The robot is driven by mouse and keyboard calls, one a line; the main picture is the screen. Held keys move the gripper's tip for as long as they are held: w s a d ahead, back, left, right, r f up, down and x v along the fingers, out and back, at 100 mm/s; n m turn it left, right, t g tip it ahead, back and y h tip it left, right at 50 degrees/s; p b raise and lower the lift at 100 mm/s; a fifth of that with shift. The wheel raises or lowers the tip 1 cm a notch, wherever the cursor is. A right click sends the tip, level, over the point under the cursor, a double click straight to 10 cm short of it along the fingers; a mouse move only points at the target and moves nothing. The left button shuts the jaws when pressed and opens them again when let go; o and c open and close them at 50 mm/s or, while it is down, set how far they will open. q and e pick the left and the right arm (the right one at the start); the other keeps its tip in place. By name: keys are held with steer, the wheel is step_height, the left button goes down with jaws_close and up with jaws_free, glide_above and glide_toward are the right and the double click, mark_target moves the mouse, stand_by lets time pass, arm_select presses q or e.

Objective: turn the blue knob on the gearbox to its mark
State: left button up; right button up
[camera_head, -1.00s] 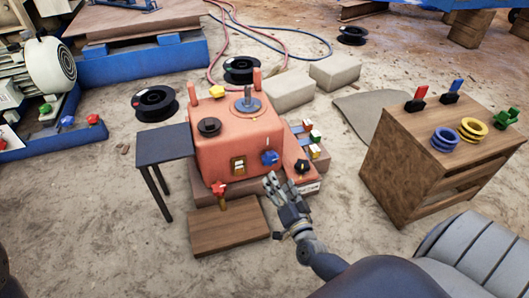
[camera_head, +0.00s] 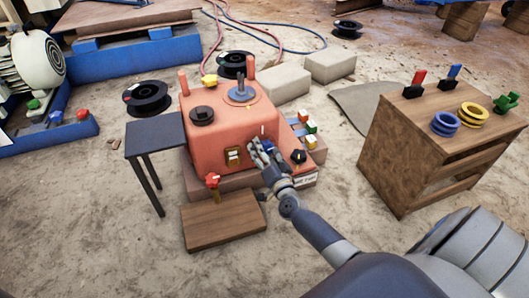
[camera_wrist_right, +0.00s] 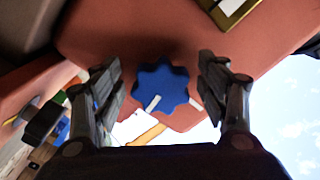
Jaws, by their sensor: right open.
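The red gearbox (camera_head: 228,125) stands in the middle of the head view. The blue knob (camera_wrist_right: 161,88) is on its front face; in the head view the knob (camera_head: 268,146) is mostly hidden by my right gripper. My right gripper (camera_head: 262,153) is open in front of the knob. In the right wrist view its fingers (camera_wrist_right: 160,85) stand apart on either side of the knob, with a visible gap on each side. The knob is star-shaped with a white pointer line toward the lower left. A small white mark is partly visible beside the right finger. My left gripper is out of view.
A black knob (camera_head: 298,157) sits right of the blue one. A yellow-framed switch (camera_head: 233,156) and a red-handled valve (camera_head: 212,181) are to the left. A wooden bench (camera_head: 430,150) with rings stands at right. A dark side table (camera_head: 153,136) stands left.

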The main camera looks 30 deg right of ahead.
steer(key=c, duration=1)
steer(key=shift+c, duration=0.2)
